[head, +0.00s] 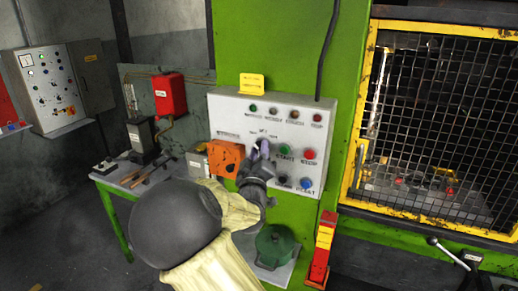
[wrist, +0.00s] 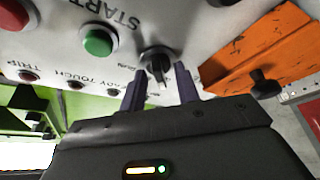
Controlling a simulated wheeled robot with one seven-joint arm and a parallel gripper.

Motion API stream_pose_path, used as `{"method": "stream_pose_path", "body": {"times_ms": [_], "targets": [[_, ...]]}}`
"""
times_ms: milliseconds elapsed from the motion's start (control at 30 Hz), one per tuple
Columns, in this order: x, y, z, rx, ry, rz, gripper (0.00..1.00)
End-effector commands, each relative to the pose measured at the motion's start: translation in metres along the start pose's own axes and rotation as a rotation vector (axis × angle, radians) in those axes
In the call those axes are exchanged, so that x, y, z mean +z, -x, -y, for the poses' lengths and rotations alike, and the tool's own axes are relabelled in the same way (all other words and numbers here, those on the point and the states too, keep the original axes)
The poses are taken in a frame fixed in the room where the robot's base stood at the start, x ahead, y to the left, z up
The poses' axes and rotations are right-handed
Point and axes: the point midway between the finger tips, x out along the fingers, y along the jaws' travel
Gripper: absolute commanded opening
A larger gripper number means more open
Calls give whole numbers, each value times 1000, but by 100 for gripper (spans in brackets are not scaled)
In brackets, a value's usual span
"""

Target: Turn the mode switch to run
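The mode switch (wrist: 155,62) is a dark round knob with a pale pointer, on the white control panel (head: 228,112). In the wrist view the knob sits between the tips of my gripper's two purple-grey fingers (wrist: 160,76). A gap shows on each side, so the fingers are apart and do not visibly grip the knob. In the head view my gripper (head: 262,150) is up against the panel and covers most of the switch.
A green start button (head: 284,150) and a red stop button (head: 309,154) lie right of the switch. An orange box (head: 225,158) is close on the left. Indicator lamps run above, and a blue button (head: 306,183) is below. A yellow-framed mesh guard (head: 362,125) stands at right.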

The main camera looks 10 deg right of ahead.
Motion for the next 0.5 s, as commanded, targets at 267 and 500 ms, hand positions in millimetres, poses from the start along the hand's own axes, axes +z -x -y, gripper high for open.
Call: {"method": "stream_pose_path", "body": {"times_ms": [267, 500], "targets": [[1, -2, 0, 0, 0, 1, 32], [1, -2, 0, 0, 0, 1, 5]]}}
